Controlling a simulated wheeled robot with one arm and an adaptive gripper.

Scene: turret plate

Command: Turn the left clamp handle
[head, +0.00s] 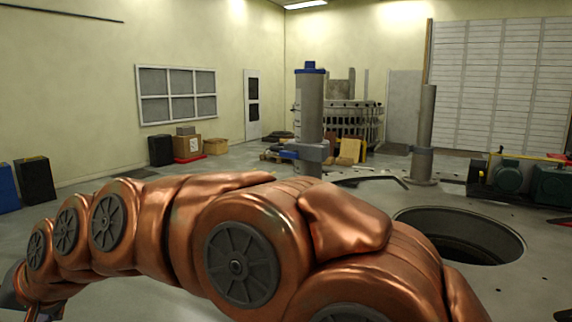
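No clamp handle shows clearly. A grey upright post (310,115) with a blue cap stands left of a second grey post (425,125) on the plate (500,285). A collar (307,151) sits low on the left post; my arm hides what is below it. A dark bent bar (372,181) lies between the posts; I cannot tell whether it is a handle. My copper-coloured arm crosses the foreground to the lower left. At its far end is a grey part, probably my gripper (12,289), cut by the picture edge; its fingers cannot be made out.
A large round hole (458,236) opens in the plate on the right. A green motor unit (522,177) stands behind it. Boxes (187,148) and black and blue containers (35,180) stand along the left wall. The floor before them is clear.

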